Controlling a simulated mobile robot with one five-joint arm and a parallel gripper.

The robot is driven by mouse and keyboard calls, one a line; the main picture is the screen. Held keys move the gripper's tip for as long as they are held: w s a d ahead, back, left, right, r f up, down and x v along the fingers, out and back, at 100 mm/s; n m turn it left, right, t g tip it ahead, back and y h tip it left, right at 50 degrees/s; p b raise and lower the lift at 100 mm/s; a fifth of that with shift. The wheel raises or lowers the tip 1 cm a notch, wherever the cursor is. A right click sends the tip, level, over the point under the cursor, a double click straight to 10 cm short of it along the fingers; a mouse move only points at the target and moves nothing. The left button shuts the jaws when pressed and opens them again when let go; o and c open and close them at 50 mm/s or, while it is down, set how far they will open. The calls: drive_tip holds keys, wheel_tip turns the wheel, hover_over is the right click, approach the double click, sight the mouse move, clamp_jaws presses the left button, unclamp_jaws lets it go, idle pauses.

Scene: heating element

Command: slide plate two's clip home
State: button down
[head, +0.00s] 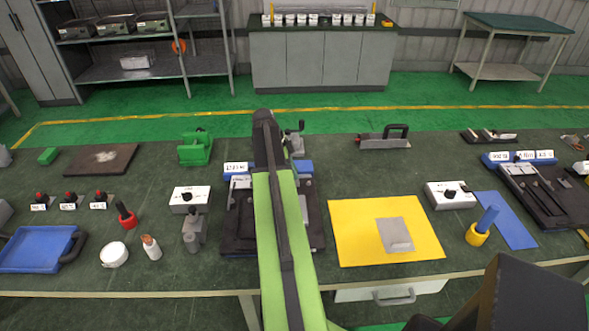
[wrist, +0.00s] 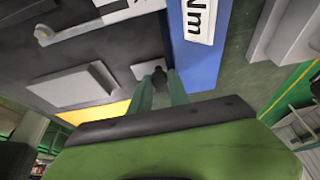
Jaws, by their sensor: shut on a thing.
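In the wrist view my gripper (wrist: 160,86) is shut on a small dark knob (wrist: 159,73), which shows between its two green fingertips. A flat grey plate (wrist: 72,88) lies on the dark board (wrist: 95,50) near the fingers. In the head view my green arm covers the middle of the dark board (head: 238,238), and my gripper is hidden there. I cannot tell which part is plate two's clip.
A second dark board (head: 560,205) is at the far right.

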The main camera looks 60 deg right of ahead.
idle(0.3)
drive_tip(key=s+a, duration=0.1)
drive_tip(key=a, duration=0.1)
drive_tip(key=s+a, duration=0.2)
drive_tip(key=shift+s+a, duration=0.1)
drive_tip(key=shift+a, duration=0.2)
drive_tip(key=c, duration=1.3)
unclamp_jaws()
drive_tip(key=shift+o, duration=0.2)
drive_tip(key=shift+d, duration=0.1)
